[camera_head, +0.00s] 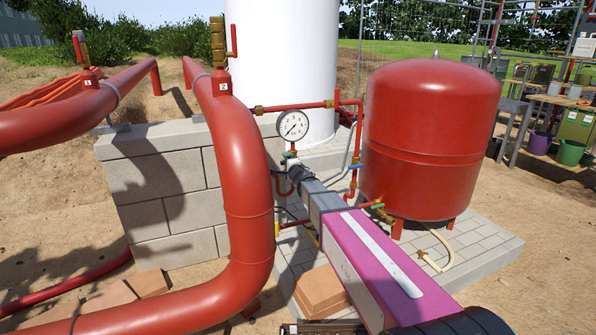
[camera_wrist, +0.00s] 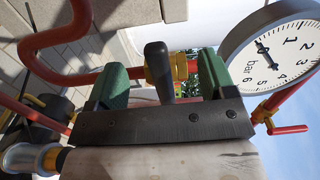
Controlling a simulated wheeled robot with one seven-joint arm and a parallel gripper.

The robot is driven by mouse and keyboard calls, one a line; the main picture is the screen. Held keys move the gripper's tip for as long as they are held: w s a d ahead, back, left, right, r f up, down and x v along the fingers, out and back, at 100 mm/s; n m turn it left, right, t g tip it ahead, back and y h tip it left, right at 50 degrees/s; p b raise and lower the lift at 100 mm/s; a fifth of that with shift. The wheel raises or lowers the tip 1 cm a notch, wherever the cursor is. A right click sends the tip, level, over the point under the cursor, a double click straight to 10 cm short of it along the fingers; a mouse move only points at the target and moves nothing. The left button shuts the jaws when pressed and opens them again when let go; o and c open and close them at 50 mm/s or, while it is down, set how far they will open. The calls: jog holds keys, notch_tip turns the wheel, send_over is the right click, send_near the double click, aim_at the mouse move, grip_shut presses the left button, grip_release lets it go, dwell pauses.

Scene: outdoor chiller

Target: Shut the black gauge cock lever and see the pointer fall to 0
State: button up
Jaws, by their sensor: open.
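The round white pressure gauge (camera_head: 292,125) stands above the red pipe in the head view. It also shows at the right of the wrist view (camera_wrist: 285,55), turned on its side, with "bar" and figures to 6. Its dark pointer slants toward the upper left there; I cannot read its exact value. The black lever (camera_wrist: 157,68) stands between the green fingertips of my gripper (camera_wrist: 160,82), in front of a brass fitting (camera_wrist: 181,66). My gripper is open around the lever, with a gap visible on each side. In the head view my gripper (camera_head: 290,158) hides the lever.
A red tank (camera_head: 430,140) stands close right of my arm on a paved plinth (camera_head: 480,245). A large red pipe (camera_head: 243,170) rises at the left before a grey block wall (camera_head: 160,185). A second, red lever (camera_wrist: 288,129) shows below the gauge in the wrist view.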

jog(key=v, duration=0.7)
dwell(0.5)
jog(key=shift+s, duration=0.1)
jog(key=v, duration=1)
jog(key=s+d+f+n+g+h, duration=0.2)
jog(key=s+d+f+g+h, duration=0.2)
jog(key=d+f, duration=0.3)
jog(key=s+d+f+n+g+h, duration=0.25)
jog(key=d+f+h, duration=0.25)
jog(key=d+f, duration=0.25)
jog(key=s+d+f+n+g+y, duration=0.1)
jog(key=s+f+n+g, duration=0.2)
jog(key=s, duration=0.5)
jog(key=s+d+f+n+g+y, duration=0.1)
jog(key=s+f+n+g, duration=0.3)
jog(key=s+g, duration=0.3)
jog(key=shift+s+n, duration=0.7)
jog(key=shift+n, duration=0.15)
dwell(0.6)
